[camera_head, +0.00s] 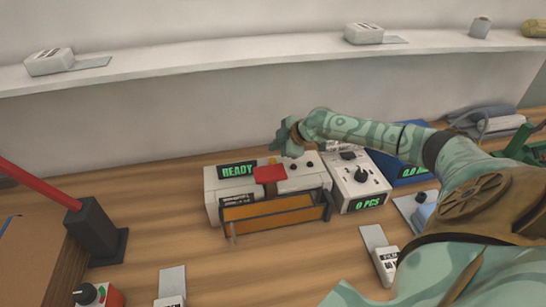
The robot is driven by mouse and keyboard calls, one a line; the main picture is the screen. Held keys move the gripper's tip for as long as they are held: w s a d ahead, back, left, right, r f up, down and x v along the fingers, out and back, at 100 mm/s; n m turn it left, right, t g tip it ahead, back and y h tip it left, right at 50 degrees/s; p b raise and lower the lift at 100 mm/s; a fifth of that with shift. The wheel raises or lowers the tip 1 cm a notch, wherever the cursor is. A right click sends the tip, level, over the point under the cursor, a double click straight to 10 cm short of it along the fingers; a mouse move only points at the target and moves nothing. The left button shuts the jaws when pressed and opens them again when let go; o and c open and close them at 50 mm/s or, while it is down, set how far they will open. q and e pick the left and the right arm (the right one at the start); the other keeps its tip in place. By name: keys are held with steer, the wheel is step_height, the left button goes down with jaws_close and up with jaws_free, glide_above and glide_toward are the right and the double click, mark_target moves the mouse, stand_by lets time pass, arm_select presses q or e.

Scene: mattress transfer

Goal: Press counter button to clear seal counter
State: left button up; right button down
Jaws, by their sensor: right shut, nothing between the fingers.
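The counter (375,187) is a white box right of the sealer, with a green "0 PCS" display, a round dark knob and a smaller dark control behind it. Which control is the counter button I cannot tell. The sealer (212,200) is a wide white machine with a green "READY" display, a red tab and an orange bar in front. My right gripper (286,139) is shut and empty above the sealer's back right part, left of the counter and apart from its front controls. My right forearm passes over the counter's back edge. My left gripper is out of view.
A blue device (412,178) with a green display stands right of the counter. A dark post with a red bar (40,184) stands at left. Small label devices (387,262) lie in front. A white shelf (220,62) runs along the wall.

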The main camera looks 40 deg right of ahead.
mark_target(276, 161)
steer(key=shift+r+p, duration=1)
steer(key=shift+r, duration=0.5)
steer(key=shift+f, duration=0.1)
